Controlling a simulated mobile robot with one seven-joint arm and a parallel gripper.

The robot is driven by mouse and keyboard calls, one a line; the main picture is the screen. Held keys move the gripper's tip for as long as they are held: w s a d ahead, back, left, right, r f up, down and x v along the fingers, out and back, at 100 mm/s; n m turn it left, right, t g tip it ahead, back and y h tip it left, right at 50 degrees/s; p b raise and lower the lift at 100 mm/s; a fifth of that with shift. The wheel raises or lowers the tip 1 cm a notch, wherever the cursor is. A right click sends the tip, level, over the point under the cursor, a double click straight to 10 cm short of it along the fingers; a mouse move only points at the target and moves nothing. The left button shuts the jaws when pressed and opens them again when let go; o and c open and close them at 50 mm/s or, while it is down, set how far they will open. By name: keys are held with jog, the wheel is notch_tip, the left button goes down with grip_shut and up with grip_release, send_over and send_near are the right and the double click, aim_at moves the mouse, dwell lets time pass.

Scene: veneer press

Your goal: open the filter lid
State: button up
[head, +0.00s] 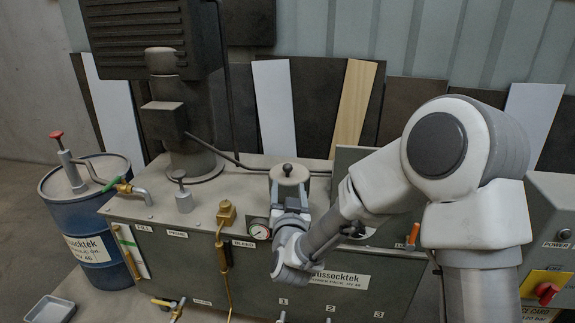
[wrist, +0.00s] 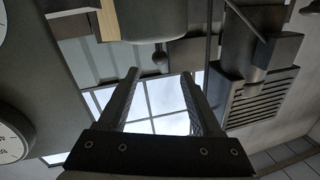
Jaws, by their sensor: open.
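The filter housing (head: 290,190) is a grey upright cylinder on top of the press's tank. Its lid (head: 289,172) looks closed, with a dark round knob (head: 287,169) on top. In the wrist view the picture is inverted: the housing (wrist: 148,20) is at the top and the knob (wrist: 160,57) hangs below it. My gripper (wrist: 160,75) is open and empty. Its fingertips appear to either side just below the knob in that picture, apart from it; the depth gap is unclear. In the head view my wrist is in front of the housing and hides its lower part.
A pressure gauge (head: 259,229) and a brass valve (head: 226,213) are left of the housing. A motor column (head: 170,120) stands behind left. A blue drum (head: 92,220) is at far left. An upright grey panel (head: 347,158) is close on the right. Veneer boards (head: 273,105) lean behind.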

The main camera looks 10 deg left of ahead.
aim_at(289, 175)
jog(key=b+x, duration=0.1)
jog(key=x, duration=1.1)
jog(key=shift+w+b, duration=0.3)
jog(key=shift+w, duration=0.1)
grip_shut()
dwell(0.8)
